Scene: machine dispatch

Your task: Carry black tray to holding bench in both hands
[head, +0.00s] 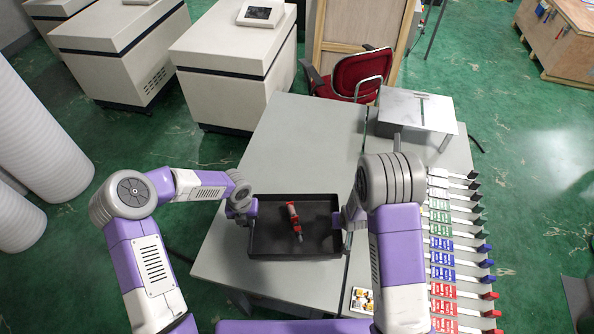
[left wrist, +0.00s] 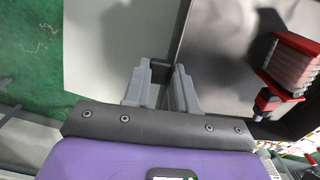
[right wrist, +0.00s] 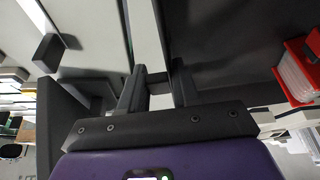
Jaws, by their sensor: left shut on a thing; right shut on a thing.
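The black tray (head: 270,243) is at the front of the grey table, level, with a red and grey device (head: 294,220) lying in it. My left gripper (head: 249,208) is shut on the tray's left wall; the left wrist view shows its fingers (left wrist: 162,84) around the rim. My right gripper (head: 342,220) is shut on the tray's right wall, and its fingers (right wrist: 158,82) show on the rim in the right wrist view. The device also shows in the left wrist view (left wrist: 290,68) and right wrist view (right wrist: 300,72). I cannot tell whether the tray touches the table.
The grey table (head: 290,135) is clear behind the tray. A metal stand (head: 417,110) is at its back right. Rows of coloured labelled holders (head: 440,245) line the right side. A red chair (head: 360,75) and white cabinets (head: 235,65) stand behind.

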